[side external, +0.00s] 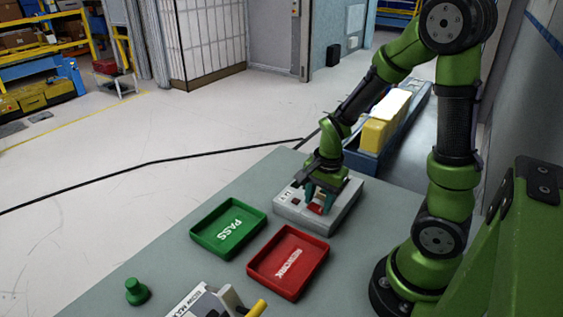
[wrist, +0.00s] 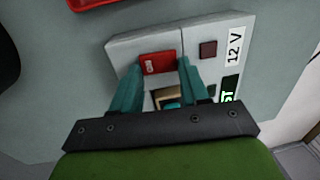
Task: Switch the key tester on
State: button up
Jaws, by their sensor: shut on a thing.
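The key tester (side external: 338,212) is a light grey box on the table below my gripper. In the wrist view its top (wrist: 125,47) carries a red rocker switch (wrist: 158,63), a small dark red square (wrist: 208,49), a "12 V" label (wrist: 234,46) and a partly hidden dark label ending in "ST". The teal fingers of my gripper (side external: 318,202) reach down to the top of the box. In the wrist view the fingertips (wrist: 160,66) stand on both sides of the red switch, shut on it. A tan and dark part (wrist: 168,93) behind the switch is partly hidden by my gripper.
A green PASS tray (side external: 205,240) and a red REWORK tray (side external: 262,274) lie near the tester, both empty. A green knob (side external: 137,291) and a partly cut-off device (side external: 205,302) with a yellow handle are at the front. The table (side external: 170,262) is otherwise clear left of the trays.

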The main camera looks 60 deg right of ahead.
jog(key=shift+s+t, duration=0.1)
jog(key=shift+t, duration=0.2)
jog(key=o, duration=0.8)
jog(key=shift+r, duration=0.1)
jog(key=s+r, duration=0.1)
jog(key=r, duration=1)
jog(key=s+r, duration=0.1)
jog(key=r, duration=0.4)
jog(key=shift+s+r, duration=0.3)
